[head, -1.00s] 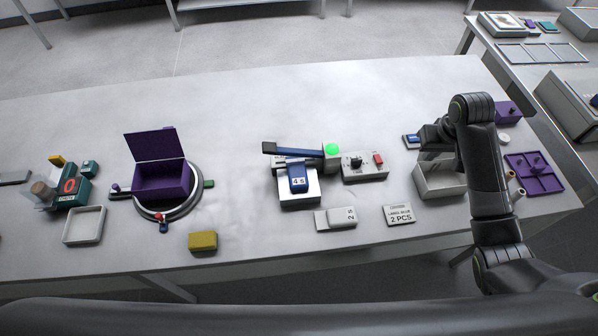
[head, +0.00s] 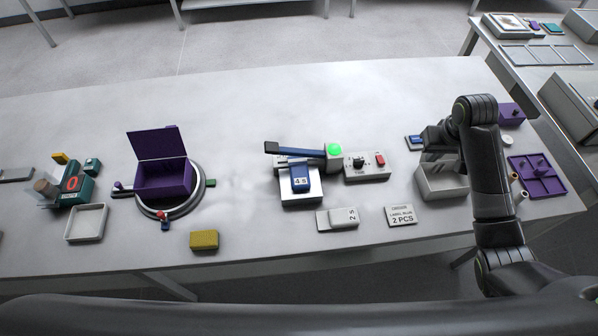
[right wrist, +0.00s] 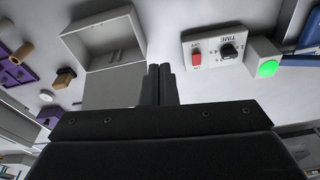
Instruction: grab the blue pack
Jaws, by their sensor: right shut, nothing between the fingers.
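A small blue pack with a pale edge (head: 414,142) lies on the table at the right, just left of my right gripper, which partly covers it. My right gripper (head: 424,143) is low over the table behind the open grey bin (head: 443,183). Its fingers (right wrist: 160,85) are shut together with nothing between them in the right wrist view. The pack cannot be made out in the right wrist view. A card (head: 402,215) reading "2 PCS", with a line that seems to say blue, lies in front of the bin. My left gripper is out of view.
A timer box with a red switch (head: 367,167), a green-lit button (head: 334,151) and a blue-levered press (head: 300,197) stand left of my right gripper. A purple divided tray (head: 537,184) is at the right edge. An open purple box (head: 163,180) sits at the left.

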